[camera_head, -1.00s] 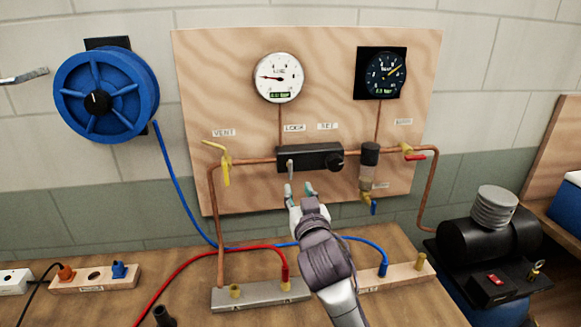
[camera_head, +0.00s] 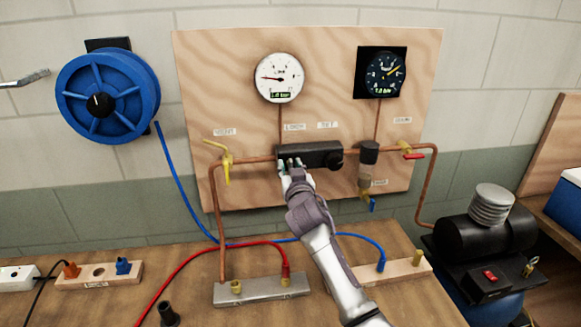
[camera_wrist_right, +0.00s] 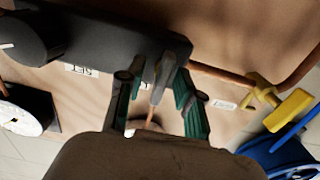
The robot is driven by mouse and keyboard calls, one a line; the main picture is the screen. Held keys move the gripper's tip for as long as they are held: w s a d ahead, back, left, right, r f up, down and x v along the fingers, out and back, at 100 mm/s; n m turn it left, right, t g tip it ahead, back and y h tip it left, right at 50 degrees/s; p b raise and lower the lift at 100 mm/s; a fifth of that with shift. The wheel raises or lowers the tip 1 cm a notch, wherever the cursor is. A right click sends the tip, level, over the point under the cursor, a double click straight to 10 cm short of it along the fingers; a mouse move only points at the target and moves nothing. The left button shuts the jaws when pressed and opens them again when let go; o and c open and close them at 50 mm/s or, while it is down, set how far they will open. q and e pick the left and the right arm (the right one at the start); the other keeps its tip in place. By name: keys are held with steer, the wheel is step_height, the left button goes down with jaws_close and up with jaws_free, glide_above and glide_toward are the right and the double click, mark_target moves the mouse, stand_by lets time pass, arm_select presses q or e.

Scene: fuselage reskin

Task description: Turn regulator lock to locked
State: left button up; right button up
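The regulator is a black block (camera_head: 318,154) on the wooden wall panel, with a round knob (camera_head: 336,158) at its right end. The LOCK label (camera_head: 294,127) is above its left part and the SET label (camera_head: 327,125) is further right. In the right wrist view the regulator (camera_wrist_right: 100,32) fills the upper left, and a small grey lock lever (camera_wrist_right: 163,76) sticks out from it. My right gripper (camera_head: 291,163) is at the regulator's left part. In the wrist view its teal fingers (camera_wrist_right: 158,88) stand apart, on either side of the lever; contact cannot be told. My left gripper is not in view.
A yellow vent valve (camera_head: 227,163) is left of the regulator on the copper pipe. A filter (camera_head: 368,165) and red-handled valve (camera_head: 413,156) are to the right. Two gauges hang above. A blue hose reel (camera_head: 108,97) is at left; a compressor (camera_head: 487,235) is at right.

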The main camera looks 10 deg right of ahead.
jaws_close()
steer(key=shift+n, duration=0.4)
steer(key=n, duration=0.2)
steer(key=shift+a+n, duration=0.1)
steer(key=shift+n, duration=0.3)
steer(key=n, duration=0.3)
steer(key=shift+n, duration=0.3)
steer(key=n+p, duration=0.1)
steer(key=n, duration=0.4)
steer(key=shift+a, duration=0.15)
steer(key=n, duration=0.2)
steer(key=n+p, duration=0.1)
steer(key=n, duration=0.2)
steer(key=shift+f+n, duration=0.2)
steer(key=shift+n, duration=0.1)
